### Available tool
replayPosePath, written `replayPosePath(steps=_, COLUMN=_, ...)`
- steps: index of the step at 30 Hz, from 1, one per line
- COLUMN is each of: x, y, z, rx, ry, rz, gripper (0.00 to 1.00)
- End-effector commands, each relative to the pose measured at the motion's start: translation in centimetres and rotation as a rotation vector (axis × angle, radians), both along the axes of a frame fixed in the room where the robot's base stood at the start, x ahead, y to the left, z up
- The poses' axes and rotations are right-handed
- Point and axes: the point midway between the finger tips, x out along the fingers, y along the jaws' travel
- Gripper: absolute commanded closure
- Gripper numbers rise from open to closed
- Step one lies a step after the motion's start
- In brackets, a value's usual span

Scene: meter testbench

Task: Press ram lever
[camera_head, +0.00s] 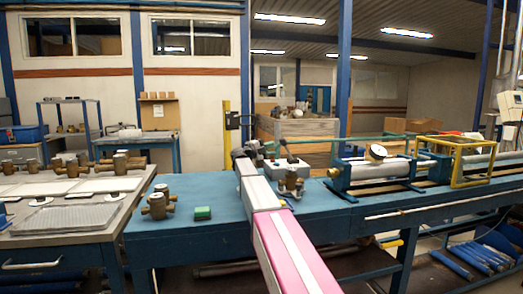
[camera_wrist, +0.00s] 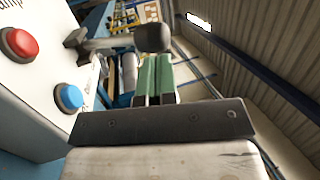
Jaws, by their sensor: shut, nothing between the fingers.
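A round black knob (camera_wrist: 152,37), which looks like the end of the ram lever, is just beyond my fingertips in the wrist view. The fingers hide whatever is below it, and I cannot tell whether they touch it. My gripper (camera_wrist: 155,80) has green fingers, held together and empty. In the head view my pink and white arm reaches over the blue bench (camera_head: 220,232) to the control box (camera_head: 270,168). My fingers are too small and covered to make out there. A dark knob on a short rod (camera_head: 284,143) shows just right of my arm's end.
The white box face at left in the wrist view carries a red button (camera_wrist: 19,43) and a blue button (camera_wrist: 69,97), close to my gripper. A dial gauge (camera_head: 376,152) stands at right.

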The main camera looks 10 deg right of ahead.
Motion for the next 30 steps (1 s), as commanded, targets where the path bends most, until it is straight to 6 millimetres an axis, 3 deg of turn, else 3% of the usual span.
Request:
replayPosePath(steps=7, x=0.4, y=-2.5, z=0.7, rx=0.0, ry=0.0, rz=0.0, gripper=1.0)
replayPosePath(steps=30, x=0.5, y=-3.7, z=1.6, rx=0.073, ry=-0.001, rz=-0.001, gripper=1.0)
